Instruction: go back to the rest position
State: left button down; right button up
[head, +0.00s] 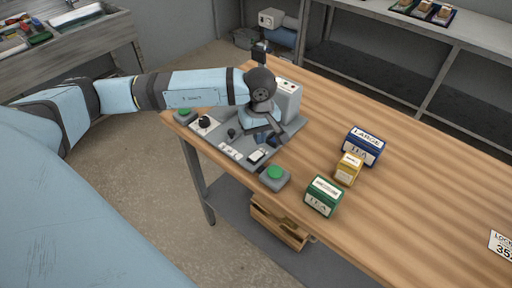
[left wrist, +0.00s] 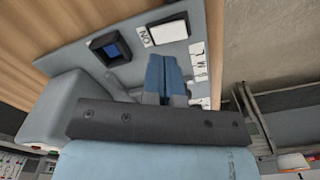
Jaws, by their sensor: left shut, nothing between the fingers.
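My left arm reaches in from the left in the head view. My left gripper (head: 272,138) is over the grey control panel (head: 213,137) at the table's left corner. In the left wrist view the blue fingers of the left gripper (left wrist: 167,72) are together and empty, in front of the panel (left wrist: 75,58). A white rocker switch (left wrist: 168,32) marked ON and a dark blue square part (left wrist: 109,48) show near the fingertips. I cannot tell if the fingers touch the panel. My right gripper is not in view.
Grey boxes with green buttons stand at the panel's near side (head: 275,174) and far left (head: 185,115). Blue (head: 363,148), yellow (head: 347,170) and green (head: 322,197) tea boxes stand right of it.

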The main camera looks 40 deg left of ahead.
pick_arm(q)
jog(key=shift+r+p, duration=0.3)
jog(key=shift+r, duration=0.75)
